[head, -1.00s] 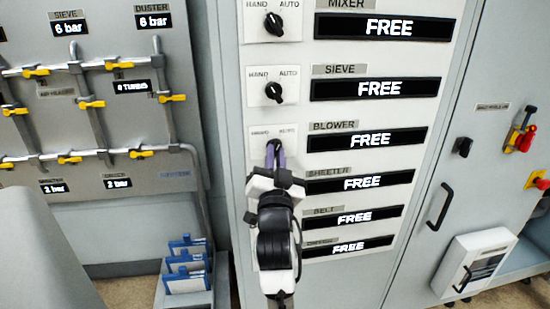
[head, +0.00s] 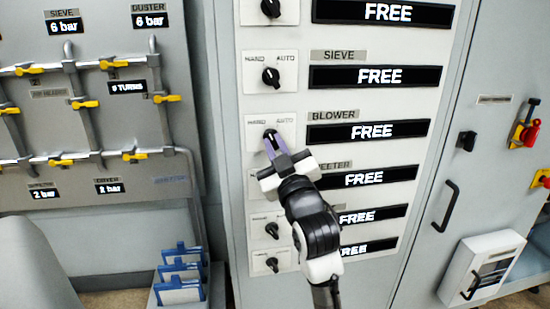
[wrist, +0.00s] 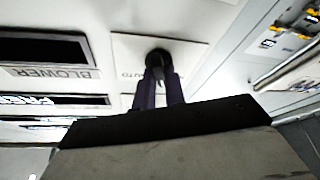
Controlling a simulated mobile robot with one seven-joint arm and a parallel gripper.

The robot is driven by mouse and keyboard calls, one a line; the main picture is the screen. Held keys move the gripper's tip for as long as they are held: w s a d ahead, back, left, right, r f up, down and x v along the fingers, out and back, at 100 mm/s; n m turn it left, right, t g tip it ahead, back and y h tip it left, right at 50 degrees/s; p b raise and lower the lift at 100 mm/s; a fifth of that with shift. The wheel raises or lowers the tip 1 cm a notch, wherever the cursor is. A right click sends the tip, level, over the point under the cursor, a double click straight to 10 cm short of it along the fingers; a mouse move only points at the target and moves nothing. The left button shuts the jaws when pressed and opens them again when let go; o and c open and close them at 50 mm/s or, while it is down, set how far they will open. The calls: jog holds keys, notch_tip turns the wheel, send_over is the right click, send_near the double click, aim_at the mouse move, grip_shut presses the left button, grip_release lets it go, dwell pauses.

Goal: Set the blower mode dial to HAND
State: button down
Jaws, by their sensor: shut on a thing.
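The blower mode dial (head: 269,134) is a black knob on a white plate marked HAND on the left and AUTO on the right. The wrist view shows the dial (wrist: 158,62) upside down. My gripper (head: 272,145) reaches it from below right, with its purple fingers either side of the knob. In the wrist view the gripper (wrist: 160,88) is shut on the knob's grip. The fingers partly hide the knob, so I cannot tell exactly where its pointer stands. The BLOWER display (head: 371,131) reads FREE.
The sieve dial (head: 271,76) and mixer dial (head: 270,8) are above. My arm partly covers the lower dials and displays; the belt dial (head: 272,230) shows. A cabinet handle (head: 442,206) is to the right. Pipes with yellow valves (head: 133,155) are at left.

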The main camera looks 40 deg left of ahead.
jog(key=shift+n+g+b, duration=0.4)
jog(key=shift+n+b, duration=0.05)
jog(key=shift+n, duration=0.25)
jog(key=c, duration=1.5)
grip_release()
jog(key=shift+o, duration=0.2)
jog(key=b+v, duration=0.8)
jog(key=v, duration=0.5)
jog(key=shift+d+f+b, duration=0.2)
jog(key=shift+d+b, duration=0.15)
jog(key=shift+b, duration=0.05)
